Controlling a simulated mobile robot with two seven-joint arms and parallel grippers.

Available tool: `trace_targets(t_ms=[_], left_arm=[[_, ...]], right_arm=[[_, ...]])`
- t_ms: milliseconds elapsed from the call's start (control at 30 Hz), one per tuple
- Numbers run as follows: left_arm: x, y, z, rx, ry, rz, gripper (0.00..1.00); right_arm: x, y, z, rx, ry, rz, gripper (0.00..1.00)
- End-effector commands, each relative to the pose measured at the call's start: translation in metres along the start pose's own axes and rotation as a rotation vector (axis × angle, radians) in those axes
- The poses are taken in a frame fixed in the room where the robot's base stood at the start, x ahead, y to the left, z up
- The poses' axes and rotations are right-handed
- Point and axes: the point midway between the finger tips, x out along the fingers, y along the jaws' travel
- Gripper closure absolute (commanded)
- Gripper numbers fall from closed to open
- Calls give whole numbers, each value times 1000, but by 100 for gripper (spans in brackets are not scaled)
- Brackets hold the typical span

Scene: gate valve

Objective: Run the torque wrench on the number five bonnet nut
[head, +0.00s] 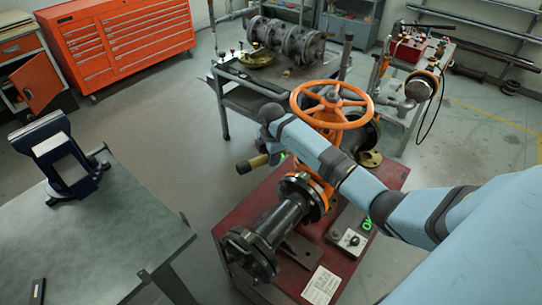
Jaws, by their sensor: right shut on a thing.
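The gate valve has an orange handwheel (346,123) on top and a black flanged pipe body (275,222) lying along a dark red stand (228,228). My right arm reaches in from the right across the valve, below the handwheel. My right gripper (272,156) is at the left side of the valve, small and partly hidden by my arm. It is shut on a tool whose tan handle with a dark end (252,163) sticks out to the left; it looks like the torque wrench. The wrench head, the bonnet nuts and their numbers cannot be made out behind my arm. My left gripper is not in view.
A small box with a dial (350,240) and a paper sheet (321,285) lie on the stand. A green bench (100,245) with a blue vise (65,160) stands at left. A cart (240,98) with valve parts stands behind. Open floor separates bench and stand.

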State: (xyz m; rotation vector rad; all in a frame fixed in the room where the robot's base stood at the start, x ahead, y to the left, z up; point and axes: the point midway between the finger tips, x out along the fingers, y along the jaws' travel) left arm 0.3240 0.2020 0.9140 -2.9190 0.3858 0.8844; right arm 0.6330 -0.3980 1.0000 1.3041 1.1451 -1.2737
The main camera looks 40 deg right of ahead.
Motion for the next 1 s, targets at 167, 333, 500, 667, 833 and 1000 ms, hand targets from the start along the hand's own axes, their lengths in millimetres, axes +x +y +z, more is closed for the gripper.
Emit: trace_targets(t_ms=[167,333,500,667,833,1000], left_arm=[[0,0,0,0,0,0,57],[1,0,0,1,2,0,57],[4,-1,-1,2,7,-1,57],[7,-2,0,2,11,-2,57],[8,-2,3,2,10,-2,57],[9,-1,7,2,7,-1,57]], right_arm=[[-2,1,0,0,0,3,100],[0,1,0,0,0,3,100],[5,1,0,0,0,3,100],[11,1,0,-1,0,3,100],[17,1,0,-1,0,3,100],[22,1,0,-1,0,4,100]])
